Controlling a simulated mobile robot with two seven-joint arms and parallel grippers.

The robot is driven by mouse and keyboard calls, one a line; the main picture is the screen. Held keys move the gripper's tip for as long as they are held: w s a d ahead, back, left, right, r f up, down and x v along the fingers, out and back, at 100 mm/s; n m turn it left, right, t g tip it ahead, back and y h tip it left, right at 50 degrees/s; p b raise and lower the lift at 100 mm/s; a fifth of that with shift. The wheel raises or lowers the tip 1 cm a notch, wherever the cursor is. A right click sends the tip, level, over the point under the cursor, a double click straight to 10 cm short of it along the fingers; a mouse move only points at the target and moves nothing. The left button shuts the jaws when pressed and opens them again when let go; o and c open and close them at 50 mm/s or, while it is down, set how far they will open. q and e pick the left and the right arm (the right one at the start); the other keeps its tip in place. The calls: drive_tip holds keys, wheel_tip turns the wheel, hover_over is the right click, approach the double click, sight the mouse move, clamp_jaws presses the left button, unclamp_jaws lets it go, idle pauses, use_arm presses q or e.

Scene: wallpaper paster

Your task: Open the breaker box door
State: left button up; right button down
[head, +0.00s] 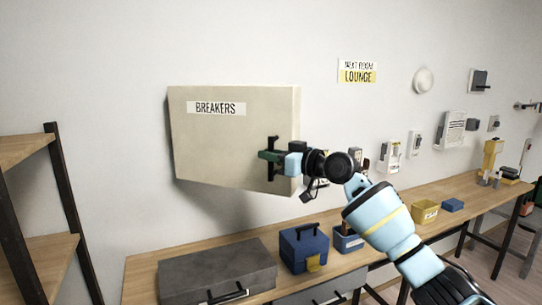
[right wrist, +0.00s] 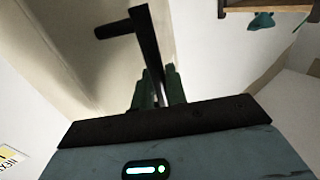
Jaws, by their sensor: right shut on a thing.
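The breaker box (head: 225,145) is a beige box on the wall with a "BREAKERS" label (head: 216,108) on its front. Its door looks closed in the head view. A black handle (head: 273,160) stands near the door's right edge. My right gripper (head: 272,156) is at this handle, its green fingers shut on it. In the right wrist view the dark handle bar (right wrist: 146,50) runs down between the green fingers (right wrist: 158,90), with the beige door behind it. The fingers hide part of the handle. My left gripper is in neither view.
A wooden workbench (head: 140,280) runs below, holding a grey case (head: 215,268), a blue toolbox (head: 304,250) and a yellow bin (head: 425,212). A shelf (head: 50,240) stands at the left. Several devices hang on the wall at right. The wall left of the box is clear.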

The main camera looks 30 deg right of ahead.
drive_tip(key=c, duration=1.5)
unclamp_jaws()
